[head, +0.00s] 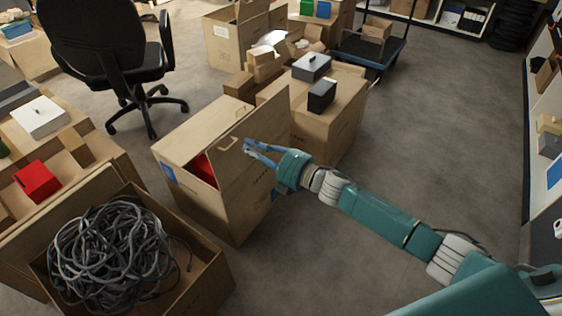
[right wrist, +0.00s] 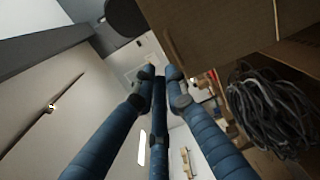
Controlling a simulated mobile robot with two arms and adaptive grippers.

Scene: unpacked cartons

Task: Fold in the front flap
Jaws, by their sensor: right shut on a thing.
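The carton (head: 195,205) stands on the floor at the middle left in the head view. A back flap (head: 203,127) lies over part of its top, and a red thing (head: 205,168) shows in the gap. The front flap (head: 268,117) stands raised along the carton's right side, with a handle slot in it. My right gripper (head: 254,150) is at the face of this flap, its fingers shut on it; the exact contact is hard to see. In the right wrist view, the fingers (right wrist: 158,76) come close together beside a brown cardboard panel (right wrist: 225,30). My left gripper is out of view.
A box of coiled grey cable (head: 110,255) stands at the front left. Another carton (head: 320,125) with dark boxes on top stands close behind the flap. An office chair (head: 105,45) is at the back left. The floor (head: 430,130) to the right is clear.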

